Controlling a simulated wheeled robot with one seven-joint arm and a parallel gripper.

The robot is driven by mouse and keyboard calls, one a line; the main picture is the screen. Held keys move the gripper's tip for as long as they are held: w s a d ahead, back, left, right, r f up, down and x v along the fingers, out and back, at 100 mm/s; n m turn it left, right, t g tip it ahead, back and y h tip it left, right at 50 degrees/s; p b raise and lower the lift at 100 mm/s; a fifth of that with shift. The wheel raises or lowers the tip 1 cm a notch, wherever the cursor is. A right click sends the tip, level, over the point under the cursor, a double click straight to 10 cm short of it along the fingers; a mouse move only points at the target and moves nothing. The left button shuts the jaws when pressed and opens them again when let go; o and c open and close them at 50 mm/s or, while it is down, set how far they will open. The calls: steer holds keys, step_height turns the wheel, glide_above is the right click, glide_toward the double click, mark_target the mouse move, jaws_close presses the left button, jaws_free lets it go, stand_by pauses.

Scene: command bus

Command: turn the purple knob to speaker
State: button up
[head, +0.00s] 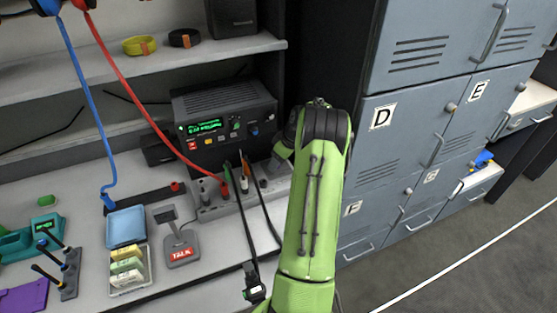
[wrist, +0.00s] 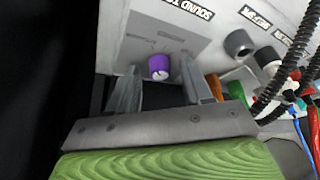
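The purple knob (wrist: 159,66) shows in the wrist view on a light grey panel (wrist: 165,35), below a black label reading "SOUND T…", which is cut off. Small print around the knob is too blurred to read. My gripper (wrist: 158,72) is open, with one finger to each side of the knob. Gaps show between the knob and the fingers, and the gripper holds nothing. In the head view my green arm reaches toward the desk, hiding the purple knob.
Beside the knob the panel has a grey socket (wrist: 238,44) and several plugged connectors with cables. In the head view a black radio unit (head: 225,120) stands behind the panel, and a talk pedal (head: 178,240) sits to the left. Grey lockers (head: 400,120) stand to the right.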

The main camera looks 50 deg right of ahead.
steer(key=p+v, duration=0.3)
steer(key=v, duration=1.2)
steer(key=shift+r, duration=0.4)
steer(key=w+a+r, duration=0.2)
steer(key=a+r, duration=0.2)
steer(key=a, duration=0.5)
steer(key=w+a+r, duration=0.1)
steer(key=a+r, duration=0.3)
steer(key=a, duration=0.5)
steer(key=w+a+r, duration=0.2)
steer(key=a+r, duration=0.2)
steer(key=a, duration=0.4)
steer(key=s+a+f+t, duration=0.1)
steer(key=s+a+f, duration=0.1)
steer(key=s+a, duration=1.3)
steer(key=shift+s+a+m+h, duration=0.3)
steer(key=shift+s+m, duration=0.1)
steer(key=shift+s, duration=0.35)
